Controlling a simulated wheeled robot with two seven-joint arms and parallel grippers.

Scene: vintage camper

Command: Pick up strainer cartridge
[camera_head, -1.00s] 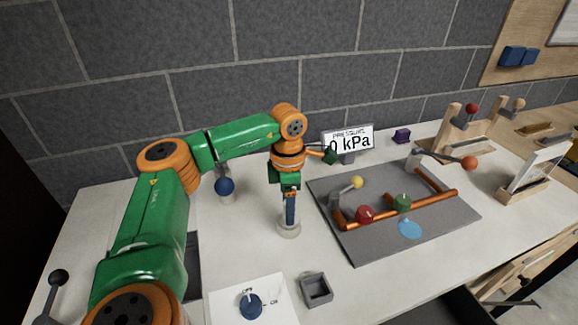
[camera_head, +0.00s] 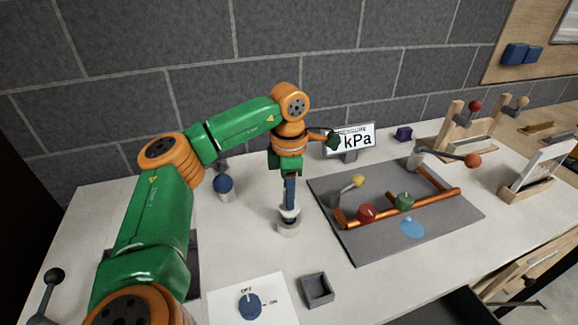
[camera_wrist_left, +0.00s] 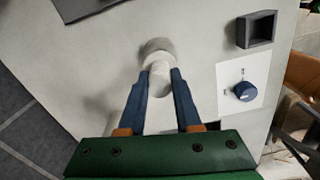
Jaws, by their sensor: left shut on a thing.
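The strainer cartridge is a small white cylinder (camera_head: 289,211) held upright between my left gripper's blue fingers (camera_head: 290,200). It also shows in the left wrist view (camera_wrist_left: 159,78), between the two fingertips (camera_wrist_left: 160,80). My left gripper is shut on it, pointing straight down. A short pale round holder (camera_head: 289,229) stands on the white counter directly below the cartridge, and it shows in the wrist view (camera_wrist_left: 156,48). I cannot tell whether the cartridge's lower end is clear of the holder. My right gripper is in neither view.
Right of the gripper is a grey board with copper pipes (camera_head: 366,242) and valves. A pressure display (camera_head: 359,139) stands behind. A small grey open box (camera_head: 317,290) and a blue knob on a white plate (camera_head: 249,305) are in front. A blue-topped post (camera_head: 223,187) stands left.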

